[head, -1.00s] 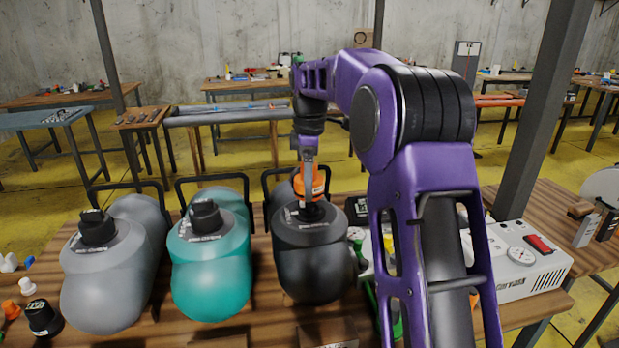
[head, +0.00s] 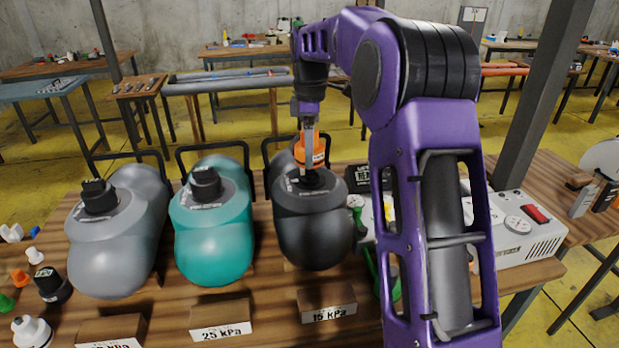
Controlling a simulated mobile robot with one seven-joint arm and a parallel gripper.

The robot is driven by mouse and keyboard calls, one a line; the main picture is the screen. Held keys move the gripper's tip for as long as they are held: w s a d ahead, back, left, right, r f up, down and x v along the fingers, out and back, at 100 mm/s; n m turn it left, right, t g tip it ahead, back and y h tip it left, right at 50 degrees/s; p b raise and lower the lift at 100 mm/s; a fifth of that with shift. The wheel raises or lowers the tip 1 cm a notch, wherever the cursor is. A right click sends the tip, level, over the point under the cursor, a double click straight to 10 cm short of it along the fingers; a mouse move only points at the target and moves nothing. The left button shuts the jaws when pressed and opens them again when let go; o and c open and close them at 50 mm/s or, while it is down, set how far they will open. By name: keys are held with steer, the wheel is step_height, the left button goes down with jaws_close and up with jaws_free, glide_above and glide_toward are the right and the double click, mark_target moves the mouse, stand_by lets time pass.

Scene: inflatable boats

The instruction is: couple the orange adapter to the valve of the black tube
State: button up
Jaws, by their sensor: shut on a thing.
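The black tube (head: 312,238) lies on the wooden table, the rightmost of three inflatable tubes, behind a "15 kPa" sign. Its valve is on the top, at the dark round plate (head: 308,183). My gripper (head: 309,163) points down over this valve and is shut on the orange adapter (head: 317,150). The adapter is upright and its lower end is at the valve. The finger in front covers part of it, so I cannot tell whether it is seated or locked.
A teal tube (head: 212,253) and a grey tube (head: 112,262) with black caps stand to the left. A white pump box (head: 520,240) is right of my arm. Loose adapters, including a small orange one (head: 20,278), lie at the left edge. Pressure signs (head: 221,331) stand in front.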

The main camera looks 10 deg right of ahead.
steer(key=shift+f, duration=0.2)
steer(key=shift+f+b, duration=0.6)
steer(key=shift+f, duration=0.45)
steer(key=shift+f, duration=0.2)
steer(key=shift+f, duration=0.25)
steer(key=shift+f+b, duration=0.4)
steer(key=shift+f, duration=0.5)
stand_by(0.7)
steer(key=shift+r+m+p, duration=0.15)
steer(key=shift+m+p, duration=0.3)
steer(key=shift+m, duration=0.35)
steer(key=shift+f+m, duration=0.2)
steer(key=shift+m, duration=1.1)
steer(key=shift+s+p, duration=0.1)
steer(key=shift+p, duration=0.2)
